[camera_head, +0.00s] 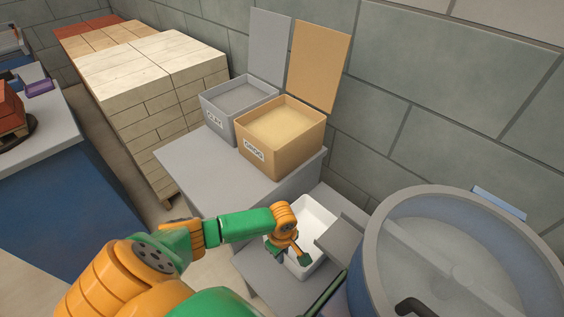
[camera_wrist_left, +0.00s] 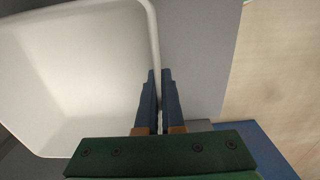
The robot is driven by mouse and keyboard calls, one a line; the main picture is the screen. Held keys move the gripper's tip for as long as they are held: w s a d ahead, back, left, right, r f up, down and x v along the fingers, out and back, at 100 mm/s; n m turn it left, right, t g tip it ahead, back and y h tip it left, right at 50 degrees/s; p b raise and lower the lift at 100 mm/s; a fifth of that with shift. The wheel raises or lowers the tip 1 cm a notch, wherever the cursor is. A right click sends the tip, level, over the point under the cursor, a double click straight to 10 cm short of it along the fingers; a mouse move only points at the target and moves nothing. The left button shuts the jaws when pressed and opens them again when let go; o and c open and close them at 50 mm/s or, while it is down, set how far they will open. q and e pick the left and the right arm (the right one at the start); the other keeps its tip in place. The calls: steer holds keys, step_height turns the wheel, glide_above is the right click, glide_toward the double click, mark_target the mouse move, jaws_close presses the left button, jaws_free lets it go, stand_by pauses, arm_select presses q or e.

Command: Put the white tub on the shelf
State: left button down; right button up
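The white tub (camera_head: 315,220) stands on a low grey surface beside the grey bench, partly covered by my left wrist in the head view. In the left wrist view the tub (camera_wrist_left: 75,75) fills the left side, and its rim runs down between the fingers. My left gripper (camera_wrist_left: 158,72) has its two blue fingers close together on either side of that rim, shut on the tub wall. My right gripper is not in view. I cannot tell which surface is the shelf.
A grey box (camera_head: 220,115) and a tan box (camera_head: 262,156), both with lids up, stand on the grey bench (camera_head: 195,160). A large round grey vessel (camera_head: 375,265) is close at the right. Stacked pale bricks (camera_head: 145,95) stand behind left. The bench front is clear.

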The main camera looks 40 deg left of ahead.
arm_select(q)
steer(key=c, duration=1)
jaws_free()
steer(key=shift+c, duration=0.2)
step_height(320, 180, up, 12)
steer(key=p, duration=0.4)
steer(key=shift+r+p, duration=0.1)
steer(key=shift+p, duration=0.2)
